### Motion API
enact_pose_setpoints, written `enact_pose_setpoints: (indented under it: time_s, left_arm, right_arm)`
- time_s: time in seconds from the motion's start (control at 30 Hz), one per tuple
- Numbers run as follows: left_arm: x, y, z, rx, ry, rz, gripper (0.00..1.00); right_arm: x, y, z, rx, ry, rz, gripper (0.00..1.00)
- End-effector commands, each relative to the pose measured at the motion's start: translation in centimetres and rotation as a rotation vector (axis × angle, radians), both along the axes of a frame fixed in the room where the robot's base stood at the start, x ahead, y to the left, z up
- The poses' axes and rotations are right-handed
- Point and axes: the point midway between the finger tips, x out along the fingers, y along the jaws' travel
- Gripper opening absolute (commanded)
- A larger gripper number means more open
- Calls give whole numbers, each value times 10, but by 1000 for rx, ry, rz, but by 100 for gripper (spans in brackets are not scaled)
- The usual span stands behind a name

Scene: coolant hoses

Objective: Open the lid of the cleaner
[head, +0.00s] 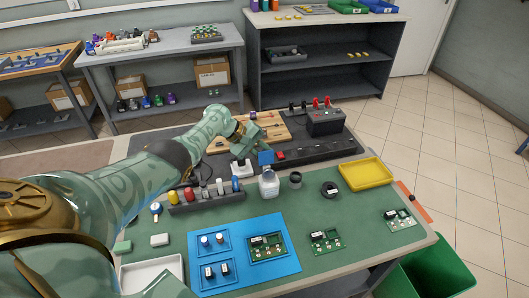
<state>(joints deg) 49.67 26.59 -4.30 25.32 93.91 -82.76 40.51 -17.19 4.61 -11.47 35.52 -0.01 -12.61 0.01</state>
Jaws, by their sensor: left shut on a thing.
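The cleaner looks to be the translucent white bottle (268,184) standing on the green mat in the middle of the bench. A blue lid-like piece (266,157) is just above its neck. My left gripper (261,148) reaches in from the left over the bench, with its fingertips at the blue piece, and is shut on it. I cannot tell whether the blue piece still touches the bottle. My right gripper is not in view.
A dark cup (295,180) and a black ring-like item (330,189) stand right of the bottle. A rack of tools (205,197) is to its left. A yellow tray (366,174) and a blue tray (286,228) lie on the mat. A battery-like box (325,122) stands behind.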

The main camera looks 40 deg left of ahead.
Motion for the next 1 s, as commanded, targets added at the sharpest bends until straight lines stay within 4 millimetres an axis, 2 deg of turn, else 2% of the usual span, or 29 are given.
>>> enact_pose_setpoints:
  time_s: [0.07, 0.1, 0.17, 0.43, 0.57, 0.67, 0.8, 1.0]
  left_arm:
    - [0, 0, -1, 1, 1, 0, 0]
    - [0, 0, -1, 1, 0, -1, 20]
    - [0, 0, -1, 1, 0, -1, 36]
    - [0, 0, 0, 1, -1, 0, 36]
    - [-4, 6, 9, 1, -2, 1, 36]
    - [-12, 16, 24, 2, -3, 1, 36]
    - [-28, 38, 52, 2, -3, 2, 36]
    - [-51, 69, 87, 3, -3, 1, 36]
  right_arm:
    - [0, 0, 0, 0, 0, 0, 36]
    - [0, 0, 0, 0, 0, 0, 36]
    - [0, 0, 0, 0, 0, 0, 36]
    - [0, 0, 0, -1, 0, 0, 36]
    - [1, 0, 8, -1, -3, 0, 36]
    - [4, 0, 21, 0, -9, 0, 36]
    - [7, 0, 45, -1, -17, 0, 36]
    - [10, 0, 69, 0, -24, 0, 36]
